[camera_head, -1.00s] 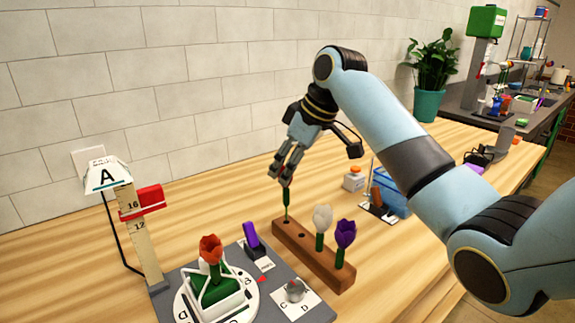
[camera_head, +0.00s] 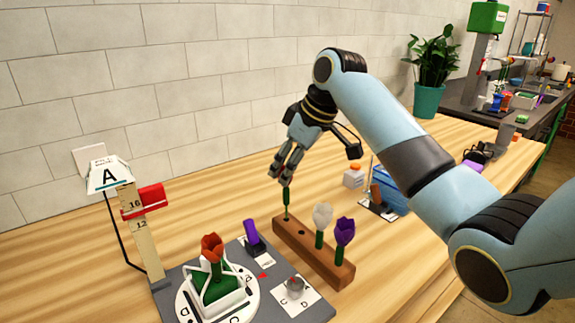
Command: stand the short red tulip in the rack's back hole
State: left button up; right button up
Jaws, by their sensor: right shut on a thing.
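The wooden rack (camera_head: 318,262) stands on the table, with a white tulip (camera_head: 321,222) and a purple tulip (camera_head: 344,235) upright in its nearer holes. My right gripper (camera_head: 287,180) points down over the rack's far left end, shut on a tulip whose green stem (camera_head: 286,205) shows below the fingers. Another red tulip (camera_head: 212,247) stands in the white holder on the round dial. My left gripper is out of view.
A grey board (camera_head: 184,272) carries the dial (camera_head: 245,303), a purple block (camera_head: 251,232) and a lettered card (camera_head: 305,300). A ruler post with a red slider (camera_head: 151,199) stands at left. A blue bin (camera_head: 394,198) and a small bottle (camera_head: 354,176) stand behind the rack.

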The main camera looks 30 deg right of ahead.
aim_at(287, 188)
jog(key=shift+f+p, duration=0.35)
jog(key=shift+p, duration=0.35)
dwell(0.6)
jog(key=shift+f+p, duration=0.8)
jog(key=shift+f, duration=0.35)
dwell(1.6)
dwell(0.6)
jog(key=o, duration=0.8)
jog(key=shift+r, duration=0.15)
jog(key=p+v, duration=0.6)
jog(key=p, duration=0.2)
dwell(1.1)
